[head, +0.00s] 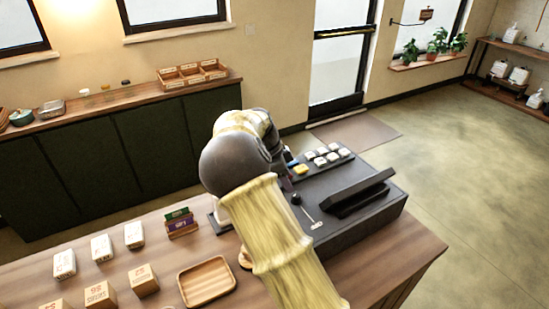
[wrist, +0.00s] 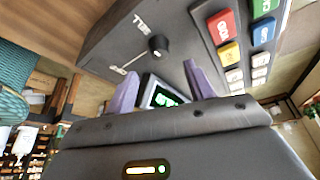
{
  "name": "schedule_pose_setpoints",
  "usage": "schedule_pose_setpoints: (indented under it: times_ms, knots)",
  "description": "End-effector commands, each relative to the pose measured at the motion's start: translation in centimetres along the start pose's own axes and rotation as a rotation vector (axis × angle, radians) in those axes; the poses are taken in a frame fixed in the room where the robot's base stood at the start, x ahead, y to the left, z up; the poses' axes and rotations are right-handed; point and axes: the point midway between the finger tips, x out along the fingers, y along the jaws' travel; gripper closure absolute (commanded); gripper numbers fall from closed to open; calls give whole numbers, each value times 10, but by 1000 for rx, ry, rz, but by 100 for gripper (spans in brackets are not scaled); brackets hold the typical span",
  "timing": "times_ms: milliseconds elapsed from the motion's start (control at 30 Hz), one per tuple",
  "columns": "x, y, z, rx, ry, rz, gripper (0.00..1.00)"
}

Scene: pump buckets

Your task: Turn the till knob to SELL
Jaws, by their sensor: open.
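The dark till (head: 345,215) stands on the right end of the wooden counter. Its round black knob (head: 296,198) has a pale pointer aimed toward a small white label at the front. The knob (wrist: 160,46) also shows in the wrist view, beyond my fingertips, with its pointer aimed at the lower-left label (wrist: 117,70). A second label (wrist: 142,22) lies above the knob; I cannot read either surely. My gripper (wrist: 163,82) is open and empty, its two purple fingers apart and not touching the knob. In the head view my arm mostly hides the gripper.
White keys (head: 328,157) and coloured keys (wrist: 222,27) sit on the till near the knob. A raised dark screen (head: 360,191) stands to the knob's right. A green-lit display (wrist: 165,97) shows between my fingers. A wooden tray (head: 207,300) and boxes are left on the counter.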

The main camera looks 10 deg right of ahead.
Motion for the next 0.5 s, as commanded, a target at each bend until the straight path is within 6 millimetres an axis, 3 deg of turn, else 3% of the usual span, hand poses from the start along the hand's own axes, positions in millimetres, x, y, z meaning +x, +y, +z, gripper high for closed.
schedule_pose_setpoints:
  times_ms: [300,500]
  knots:
    - [-64,-1,1,0,-1,-5,46]
    - [-92,-1,0,-1,0,-2,46]
